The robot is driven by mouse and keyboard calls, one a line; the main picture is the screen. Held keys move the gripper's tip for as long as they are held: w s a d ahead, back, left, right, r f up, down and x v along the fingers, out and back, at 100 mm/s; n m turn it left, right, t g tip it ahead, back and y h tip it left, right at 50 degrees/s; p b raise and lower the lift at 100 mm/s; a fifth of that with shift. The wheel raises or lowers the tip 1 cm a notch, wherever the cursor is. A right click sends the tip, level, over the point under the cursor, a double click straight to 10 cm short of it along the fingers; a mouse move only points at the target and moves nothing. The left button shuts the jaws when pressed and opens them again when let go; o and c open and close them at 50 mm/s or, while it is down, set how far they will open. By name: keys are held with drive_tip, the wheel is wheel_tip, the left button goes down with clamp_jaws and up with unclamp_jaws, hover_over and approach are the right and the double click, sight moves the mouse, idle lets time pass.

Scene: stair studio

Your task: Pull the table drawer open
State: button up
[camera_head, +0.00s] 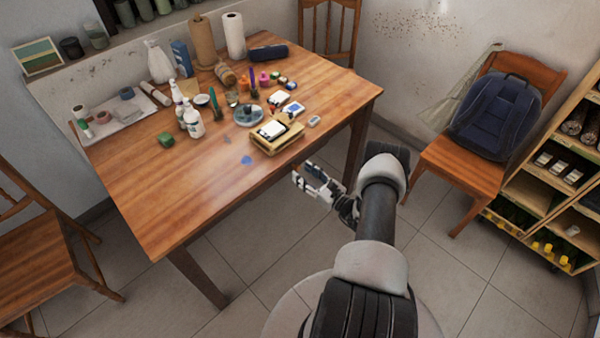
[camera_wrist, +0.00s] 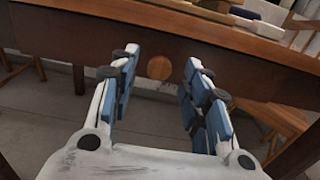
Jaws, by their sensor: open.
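The wooden table (camera_head: 150,210) stands in the middle left of the head view, its top crowded with small objects. In the wrist view its dark front (camera_wrist: 70,42) runs across the picture under the lighter table edge. A round wooden knob (camera_wrist: 159,67) sits on that front, in the gap between my fingers. My gripper (camera_wrist: 158,85) is open, with its blue-padded fingers on either side of the knob; I cannot tell how far apart knob and fingertips are in depth. In the head view my gripper (camera_head: 308,178) is low beside the table's front edge. The drawer's outline is not clear.
A chair (camera_head: 455,165) with a dark blue backpack (camera_head: 497,115) stands at the right, near a wooden shelf (camera_head: 530,195) of bottles. Another chair (camera_head: 40,250) stands at the left. Tiled floor (camera_head: 240,250) lies open before the table.

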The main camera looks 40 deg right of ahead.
drive_tip(key=shift+w+a, duration=0.1)
drive_tip(key=shift+w, duration=1.25)
drive_tip(key=shift+c, duration=0.3)
clamp_jaws()
